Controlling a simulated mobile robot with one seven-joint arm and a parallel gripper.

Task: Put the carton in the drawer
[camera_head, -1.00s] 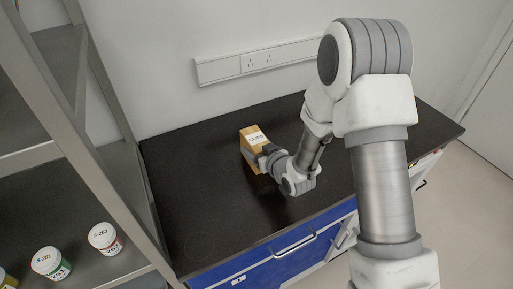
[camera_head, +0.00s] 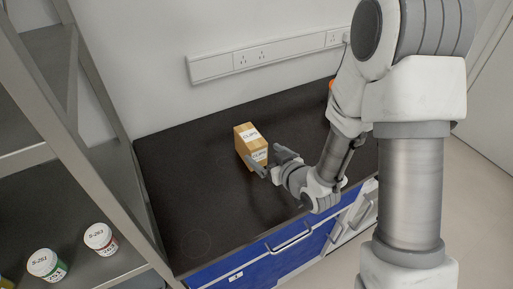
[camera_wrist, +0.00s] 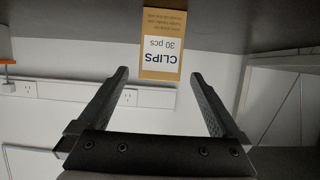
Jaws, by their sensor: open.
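The carton (camera_head: 245,141) is a tan box with a white "CLIPS" label, standing on the black bench top in the head view. In the wrist view the carton (camera_wrist: 162,44) appears upside down, ahead of the fingertips and between their lines. My gripper (camera_head: 268,163) is open and empty, just to the right and front of the carton. In the wrist view my gripper (camera_wrist: 158,80) shows both fingers spread wide with nothing between them. The blue drawer (camera_head: 268,262) with a metal handle is under the bench's front edge. It looks shut.
A metal shelf rack (camera_head: 75,130) stands at the left, holding several labelled jars, such as a white jar (camera_head: 100,238). A socket strip (camera_head: 250,58) runs along the back wall. An orange object (camera_head: 331,86) is partly hidden behind my arm. The left bench top is clear.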

